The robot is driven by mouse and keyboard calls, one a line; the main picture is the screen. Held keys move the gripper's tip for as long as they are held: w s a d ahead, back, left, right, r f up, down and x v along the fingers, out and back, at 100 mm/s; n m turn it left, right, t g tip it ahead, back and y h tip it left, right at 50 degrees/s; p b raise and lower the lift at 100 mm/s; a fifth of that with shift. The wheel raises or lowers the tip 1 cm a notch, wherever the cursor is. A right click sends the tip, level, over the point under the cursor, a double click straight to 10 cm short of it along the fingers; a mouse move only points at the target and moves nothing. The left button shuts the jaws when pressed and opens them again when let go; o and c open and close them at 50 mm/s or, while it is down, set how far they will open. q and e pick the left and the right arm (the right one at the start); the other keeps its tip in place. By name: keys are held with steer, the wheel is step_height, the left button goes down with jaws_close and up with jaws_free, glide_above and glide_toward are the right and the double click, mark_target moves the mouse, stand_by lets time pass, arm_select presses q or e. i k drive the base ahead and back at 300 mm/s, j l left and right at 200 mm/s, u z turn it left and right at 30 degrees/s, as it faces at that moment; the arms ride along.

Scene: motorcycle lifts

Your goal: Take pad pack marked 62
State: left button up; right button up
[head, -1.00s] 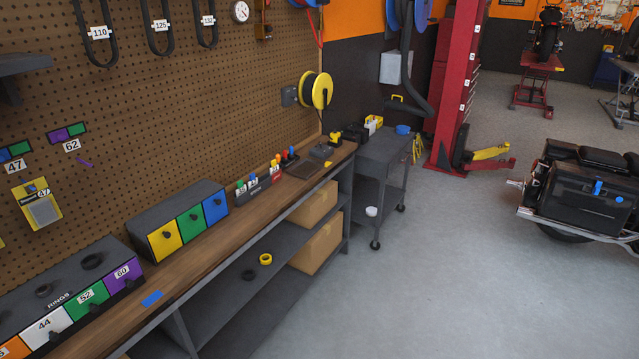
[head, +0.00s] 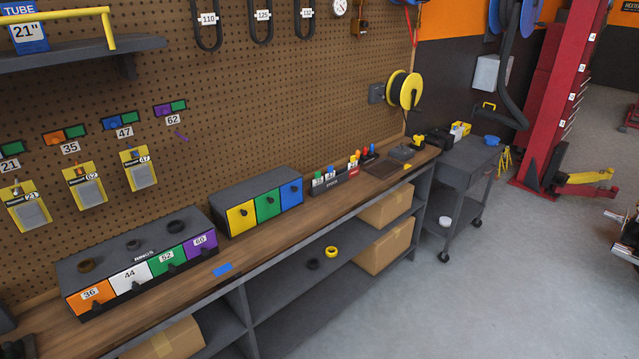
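Three yellow pad packs with grey pads hang on the pegboard at the left in the head view. The middle pack (head: 85,187) hangs below the 35 label, but its own small tag appears to read 62. The left pack (head: 27,206) appears to be marked 21. The right pack (head: 139,170) appears to be marked 47. The hook place labelled 62 (head: 172,119) has a purple and green marker and no pack below it. Neither of my grippers can be made out in view.
A wooden workbench (head: 330,212) runs below the pegboard. On it stand a ring box (head: 133,247) with numbered coloured fronts and a three-drawer box (head: 258,202). A grey shelf (head: 75,54) juts out above the packs. A grey cart (head: 463,170) stands at the bench's far end; open floor lies right.

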mark_target(87, 190)
steer(key=u, duration=1.25)
